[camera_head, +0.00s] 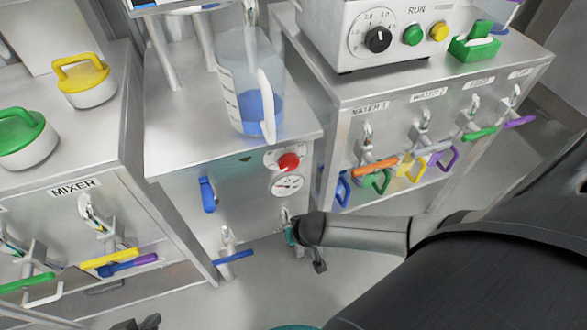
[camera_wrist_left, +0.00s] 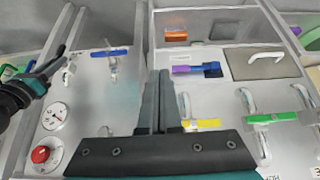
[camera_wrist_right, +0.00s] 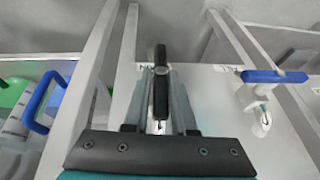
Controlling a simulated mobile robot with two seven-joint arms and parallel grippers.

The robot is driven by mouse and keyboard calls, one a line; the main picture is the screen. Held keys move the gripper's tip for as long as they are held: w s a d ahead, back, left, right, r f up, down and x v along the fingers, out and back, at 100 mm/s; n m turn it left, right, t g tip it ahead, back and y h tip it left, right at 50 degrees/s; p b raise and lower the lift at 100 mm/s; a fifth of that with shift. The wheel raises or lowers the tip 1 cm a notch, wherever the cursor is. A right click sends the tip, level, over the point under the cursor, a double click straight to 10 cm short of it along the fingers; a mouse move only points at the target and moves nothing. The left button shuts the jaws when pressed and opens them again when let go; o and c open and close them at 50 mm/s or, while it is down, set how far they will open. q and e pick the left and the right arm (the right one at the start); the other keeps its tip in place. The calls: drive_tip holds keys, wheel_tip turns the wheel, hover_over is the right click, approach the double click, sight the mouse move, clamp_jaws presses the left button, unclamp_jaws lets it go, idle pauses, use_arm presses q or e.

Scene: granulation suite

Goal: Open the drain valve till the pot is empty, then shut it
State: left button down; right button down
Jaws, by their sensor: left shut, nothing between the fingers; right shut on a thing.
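A clear jug (camera_head: 243,85) with handle and scale marks stands on the middle cabinet (camera_head: 170,155); blue liquid (camera_head: 245,112) fills its lower part. My right gripper (camera_head: 292,235) is at a valve (camera_head: 285,214) low on that cabinet's front, partly hiding it. In the right wrist view its fingers (camera_wrist_right: 160,75) are shut on a black lever (camera_wrist_right: 160,95), which lies in line with them. I cannot read the label beside it. A second valve with a blue lever (camera_head: 234,256) turned sideways is to its left. My left gripper (camera_head: 142,322) is shut and empty; its fingers show in the left wrist view (camera_wrist_left: 163,78).
The middle cabinet also carries a red knob (camera_head: 289,162), a gauge (camera_head: 286,184) and a blue handle (camera_head: 207,194). The MIXER cabinet (camera_head: 140,210) stands left, with several coloured levers. The right cabinet (camera_head: 335,115) has more valves. Open floor shows below the middle cabinet.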

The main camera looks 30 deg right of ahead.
drive_tip(key=shift+w+r+h+p, duration=0.15)
drive_tip(key=shift+h+p, duration=0.35)
drive_tip(key=shift+p, duration=0.75)
use_arm(q)
drive_tip(key=shift+s+a+f+g+y, duration=0.15)
drive_tip(key=shift+s+a+f+g, duration=0.25)
drive_tip(key=shift+f, duration=0.3)
drive_tip(key=shift+s+a+f+g+y, duration=0.2)
drive_tip(key=shift+s+a+f+g, duration=0.15)
drive_tip(key=shift+f, duration=0.3)
drive_tip(key=shift+s+a+f+g+y, duration=0.15)
drive_tip(key=shift+s+a+f+g, duration=0.25)
drive_tip(key=shift+f, duration=0.3)
drive_tip(key=shift+d, duration=0.1)
use_arm(e)
drive_tip(key=c, duration=0.7)
unclamp_jaws()
use_arm(q)
drive_tip(key=shift+r, duration=0.1)
use_arm(e)
drive_tip(key=shift+a, duration=0.1)
